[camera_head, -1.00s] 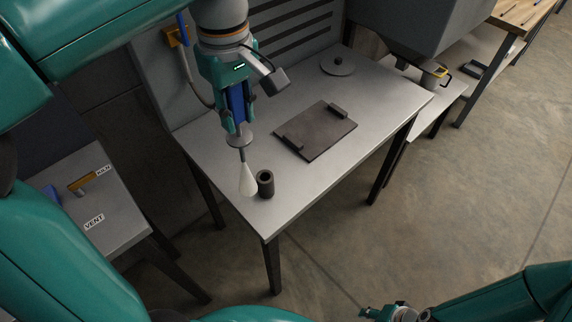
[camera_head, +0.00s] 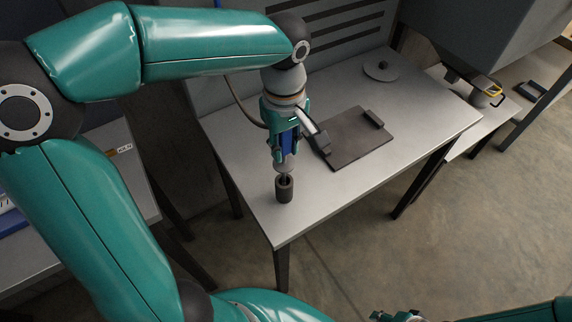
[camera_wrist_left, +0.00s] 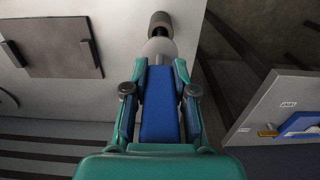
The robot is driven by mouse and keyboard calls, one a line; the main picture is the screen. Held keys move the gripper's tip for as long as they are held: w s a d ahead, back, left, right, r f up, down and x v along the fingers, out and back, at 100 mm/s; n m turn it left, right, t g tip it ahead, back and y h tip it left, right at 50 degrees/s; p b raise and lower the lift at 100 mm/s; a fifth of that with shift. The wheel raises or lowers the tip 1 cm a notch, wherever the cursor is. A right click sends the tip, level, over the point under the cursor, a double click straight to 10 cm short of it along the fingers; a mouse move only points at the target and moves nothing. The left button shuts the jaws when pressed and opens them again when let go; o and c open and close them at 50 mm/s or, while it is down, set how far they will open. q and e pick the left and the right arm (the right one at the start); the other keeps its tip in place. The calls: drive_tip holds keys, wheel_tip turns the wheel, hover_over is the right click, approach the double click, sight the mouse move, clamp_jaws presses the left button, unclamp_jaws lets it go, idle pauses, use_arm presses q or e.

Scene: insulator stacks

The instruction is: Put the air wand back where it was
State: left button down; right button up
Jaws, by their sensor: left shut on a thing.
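My left gripper (camera_head: 284,150) points down over the front left of the grey bench and is shut on the air wand. The wand's blue body (camera_head: 289,142) shows between the fingers, and it fills the jaws in the left wrist view (camera_wrist_left: 160,105). A pale disc (camera_wrist_left: 158,48) sits below the fingers. The wand's thin lower end reaches the mouth of a dark upright cylindrical holder (camera_head: 285,190), and its tip is hidden there. How deep it sits I cannot tell. My right gripper (camera_head: 395,316) is partly visible at the bottom edge, its jaws unclear.
A dark plate with raised end blocks (camera_head: 356,140) lies right of the gripper on the bench (camera_head: 425,113). A round lidded disc (camera_head: 381,71) is farther back. A hose (camera_head: 240,100) hangs behind the gripper. The bench's front edge is close to the holder.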

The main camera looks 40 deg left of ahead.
sight(285, 165)
use_arm(q)
drive_tip(key=shift+s+f, duration=0.1)
drive_tip(key=shift+f, duration=2.9)
drive_tip(key=shift+f+b, duration=0.2)
drive_tip(key=shift+b, duration=0.1)
drive_tip(key=c, duration=0.9)
unclamp_jaws()
drive_tip(key=shift+r, duration=0.1)
drive_tip(key=shift+c, duration=0.2)
drive_tip(key=shift+r, duration=0.1)
wheel_tip(285, 165, up, 12)
drive_tip(key=shift+r+p, duration=0.1)
drive_tip(key=shift+p, duration=0.5)
